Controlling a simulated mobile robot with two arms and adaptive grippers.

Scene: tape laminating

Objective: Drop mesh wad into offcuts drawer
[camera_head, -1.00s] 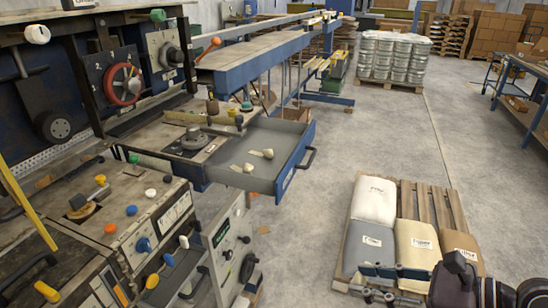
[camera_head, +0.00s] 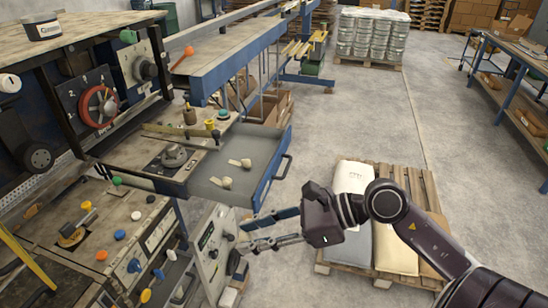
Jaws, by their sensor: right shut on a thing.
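The offcuts drawer (camera_head: 262,147) is a grey tray with a blue front, pulled out from the machine at centre-left. Two small cream scraps (camera_head: 240,162) lie apart on its floor. My right gripper (camera_head: 243,238) reaches in from the right, its fingers pointing left. My left gripper is not in view.
A control panel with coloured knobs (camera_head: 134,265) stands at lower left. The drawer's dark handle (camera_head: 284,168) sticks out to its right. A pallet (camera_head: 415,178) of sacks lies under my right arm. A workbench (camera_head: 515,85) stands at right. The middle floor is clear.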

